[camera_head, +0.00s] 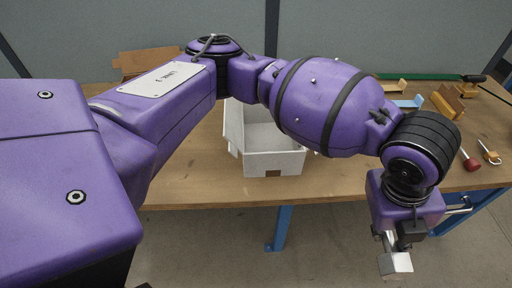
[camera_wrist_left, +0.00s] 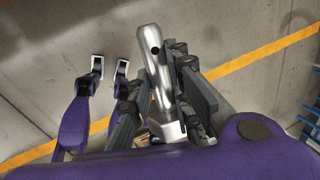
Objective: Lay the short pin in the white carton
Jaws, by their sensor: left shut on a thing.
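The white carton (camera_head: 272,163) stands open on the wooden table in the head view, partly hidden behind my left arm. My left gripper (camera_head: 392,244) hangs in front of the table edge, to the right of the carton and apart from it. In the left wrist view it is shut on a silver metal pin (camera_wrist_left: 160,80) with a small dark hole near its end. I cannot tell from its length alone whether it is the short one. My right gripper (camera_wrist_left: 110,67) shows in the left wrist view with its fingers apart and nothing between them.
On the right of the table (camera_head: 340,181) lie wooden holders (camera_head: 446,101), a light blue piece (camera_head: 408,103), a red-ended tool (camera_head: 469,161) and a padlock-like part (camera_head: 489,152). A brown cardboard piece (camera_head: 147,61) is at the back left. Table around the carton's front is clear.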

